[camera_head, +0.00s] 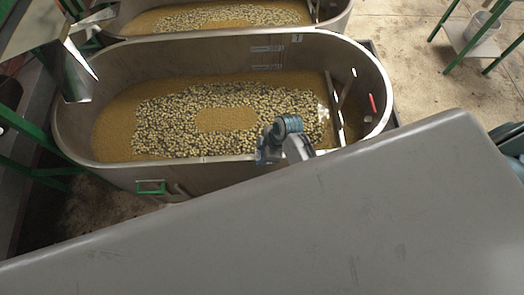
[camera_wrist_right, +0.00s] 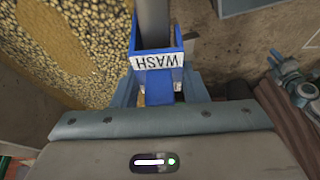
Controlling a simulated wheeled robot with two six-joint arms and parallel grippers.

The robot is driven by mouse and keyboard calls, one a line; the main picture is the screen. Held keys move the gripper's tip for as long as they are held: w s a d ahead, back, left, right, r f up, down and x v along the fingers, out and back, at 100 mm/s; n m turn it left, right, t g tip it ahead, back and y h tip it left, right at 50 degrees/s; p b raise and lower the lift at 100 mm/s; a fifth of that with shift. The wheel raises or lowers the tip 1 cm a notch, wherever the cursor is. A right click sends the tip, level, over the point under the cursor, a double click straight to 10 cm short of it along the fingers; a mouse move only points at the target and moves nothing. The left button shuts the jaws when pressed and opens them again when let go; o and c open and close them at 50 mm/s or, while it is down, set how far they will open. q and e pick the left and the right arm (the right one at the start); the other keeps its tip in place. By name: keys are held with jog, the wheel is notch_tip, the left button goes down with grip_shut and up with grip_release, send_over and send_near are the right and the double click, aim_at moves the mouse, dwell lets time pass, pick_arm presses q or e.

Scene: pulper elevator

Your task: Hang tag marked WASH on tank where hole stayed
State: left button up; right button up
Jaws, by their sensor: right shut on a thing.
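The WASH tag (camera_wrist_right: 157,61) is a blue bracket with a white label, its lettering upside down in the wrist view. My right gripper (camera_wrist_right: 160,88) is shut on it. The bracket's two blue sides stand on either side of the near tank's grey rim (camera_wrist_right: 153,22); I cannot tell whether it rests on it. In the head view my right gripper (camera_head: 280,142) is at the front rim of the near tank (camera_head: 225,172), and the tag is hard to make out. Pale beans float in this tank around an oval brown opening (camera_head: 227,119). My left gripper is not in view.
A second tank (camera_head: 130,28) with beans stands behind; its bean layer also has a small brown patch. A green-framed holder (camera_head: 150,187) is on the near tank's front wall. A red piece (camera_head: 372,103) is inside its right end. Green-legged stands are at upper right.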

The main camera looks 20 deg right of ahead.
jog(key=shift+f, duration=0.35)
jog(key=o, duration=1.1)
jog(key=shift+c, duration=0.2)
